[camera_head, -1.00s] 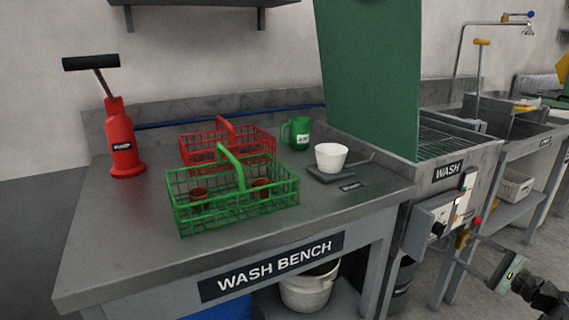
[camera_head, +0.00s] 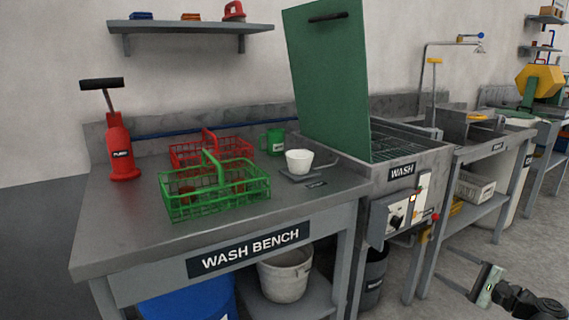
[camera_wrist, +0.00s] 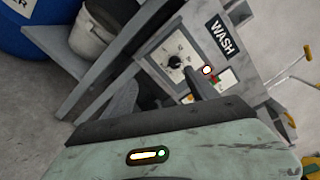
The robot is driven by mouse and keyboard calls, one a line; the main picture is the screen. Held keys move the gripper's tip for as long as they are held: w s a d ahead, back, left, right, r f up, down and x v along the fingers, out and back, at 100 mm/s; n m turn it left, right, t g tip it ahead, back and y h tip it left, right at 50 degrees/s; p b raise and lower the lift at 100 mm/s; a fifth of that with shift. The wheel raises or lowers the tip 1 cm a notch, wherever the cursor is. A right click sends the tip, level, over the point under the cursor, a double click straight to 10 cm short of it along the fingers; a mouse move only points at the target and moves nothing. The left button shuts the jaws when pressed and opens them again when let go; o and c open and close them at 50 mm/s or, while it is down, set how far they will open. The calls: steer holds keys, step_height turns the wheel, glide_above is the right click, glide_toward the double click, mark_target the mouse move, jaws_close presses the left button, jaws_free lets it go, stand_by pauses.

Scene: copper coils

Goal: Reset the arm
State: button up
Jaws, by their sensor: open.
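My gripper (camera_head: 461,270) is at the lower right of the head view, in front of the wash station and low beside its legs. Its two thin fingers point left and stand apart, with nothing between them. In the wrist view the pale green gripper body (camera_wrist: 170,155) fills the bottom, and a dark finger reaches up towards the wash control panel (camera_wrist: 175,60). That panel (camera_head: 400,215) also shows in the head view, with a dial and a red button. My gripper appears clear of it.
The wash bench (camera_head: 120,235) carries a green basket (camera_head: 215,190), a red basket (camera_head: 185,155), a red pump bottle (camera_head: 122,150), a green mug (camera_head: 275,141) and a white cup on a scale (camera_head: 299,161). A white bucket (camera_head: 285,278) stands below.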

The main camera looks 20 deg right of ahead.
steer(key=w+a+r+n+g+y+p, duration=0.1)
steer(key=w+a+r+n+g+p, duration=0.2)
steer(key=a+p, duration=0.4)
steer(key=w+a+r+n+g+y+p, duration=0.1)
steer(key=w+a+n+g+p, duration=0.15)
steer(key=w+a+p, duration=0.4)
steer(key=w+a+r+n+g+y+p, duration=0.1)
steer(key=w+a+r+n+g+p, duration=0.2)
steer(key=a, duration=0.7)
steer(key=s+a+r+n+g+h+p, duration=0.1)
steer(key=a+r+n+g+h+p, duration=0.3)
steer(key=a+p, duration=0.7)
steer(key=s+a+r+n+g+h+p, duration=0.2)
steer(key=a+r+n+p, duration=0.6)
steer(key=a+p, duration=0.4)
steer(key=shift+s+a+g+h+p, duration=0.2)
steer(key=shift+g+h+p, duration=0.4)
steer(key=shift+g+h, duration=0.45)
